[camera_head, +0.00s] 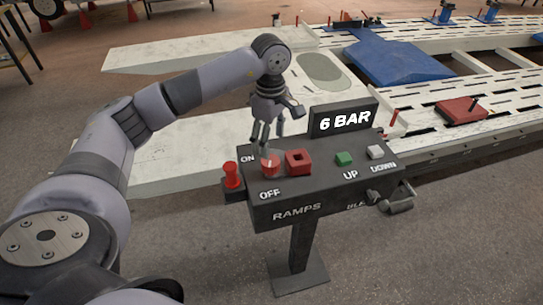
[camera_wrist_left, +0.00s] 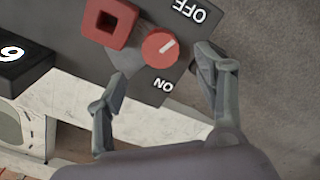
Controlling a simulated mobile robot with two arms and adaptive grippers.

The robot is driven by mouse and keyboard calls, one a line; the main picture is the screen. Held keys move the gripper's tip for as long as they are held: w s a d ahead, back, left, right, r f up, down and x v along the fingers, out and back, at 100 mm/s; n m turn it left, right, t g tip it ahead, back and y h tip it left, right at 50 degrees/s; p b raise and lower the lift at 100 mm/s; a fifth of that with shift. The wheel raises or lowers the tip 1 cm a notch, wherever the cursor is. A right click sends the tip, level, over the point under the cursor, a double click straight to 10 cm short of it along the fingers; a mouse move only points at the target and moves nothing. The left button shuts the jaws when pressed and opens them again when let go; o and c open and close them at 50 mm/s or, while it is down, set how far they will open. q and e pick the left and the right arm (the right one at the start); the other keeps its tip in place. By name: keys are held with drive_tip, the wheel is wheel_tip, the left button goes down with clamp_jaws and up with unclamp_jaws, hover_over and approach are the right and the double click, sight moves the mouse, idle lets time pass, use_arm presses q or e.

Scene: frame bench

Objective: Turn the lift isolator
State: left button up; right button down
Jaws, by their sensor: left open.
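The lift isolator is a red round knob (camera_head: 270,166) on the left part of the dark control box, between the ON and OFF labels. In the left wrist view the knob (camera_wrist_left: 158,48) carries a pale pointer line, which slants to the picture's upper right, not straight at either label. My left gripper (camera_head: 266,148) is over the knob, pointing down. In the left wrist view its open fingers (camera_wrist_left: 164,63) stand on either side of the knob, with a visible gap. Whether a fingertip touches the panel is unclear. My right gripper is not in view.
A red square block (camera_head: 299,161) with a hole sits right beside the knob. A red mushroom button (camera_head: 232,176) is at the box's left. A green UP button (camera_head: 344,158), a white DOWN button (camera_head: 376,152) and a "6 BAR" display (camera_head: 343,119) are farther right.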

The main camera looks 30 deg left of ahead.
sight(271, 161)
use_arm(q)
wheel_tip(271, 161, down, 8)
drive_tip(key=shift+p, duration=0.95)
drive_tip(key=shift+c, duration=0.2)
clamp_jaws()
